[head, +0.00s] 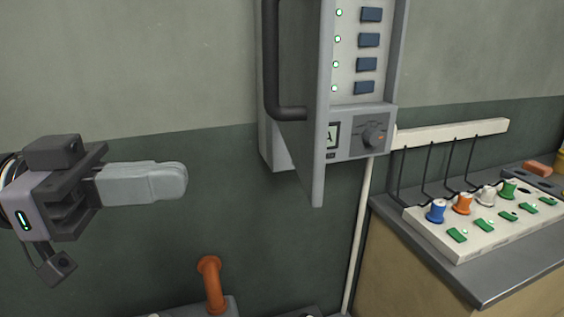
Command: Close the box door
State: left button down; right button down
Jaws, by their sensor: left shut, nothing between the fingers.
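The grey electrical box (345,150) is on the wall, upper middle. Its door (316,90) stands open, swung out toward me and seen nearly edge-on, with a dark bar handle (272,70) on its left face. My right gripper is not in view.
At the right, a grey-topped counter (500,283) carries a white panel (475,245) with coloured knobs and green switches, wired to a pale wall rail (450,132). An orange lever (211,285) rises at the bottom. The wall space between my left gripper and the door is clear.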

aim_at(312, 171)
pick_arm(q)
jog(key=d+p, duration=0.1)
jog(key=d, duration=0.2)
jog(key=w+d+p, duration=0.1)
jog(key=d, duration=0.2)
jog(key=d+p, duration=0.1)
jog(key=d, duration=0.3)
jog(key=shift+w+r, duration=0.15)
jog(key=shift+w, duration=0.05)
jog(key=shift+w+d+p, duration=0.15)
jog(key=shift+d+p, duration=0.25)
jog(key=shift+d, duration=0.25)
jog(key=shift+d, duration=0.1)
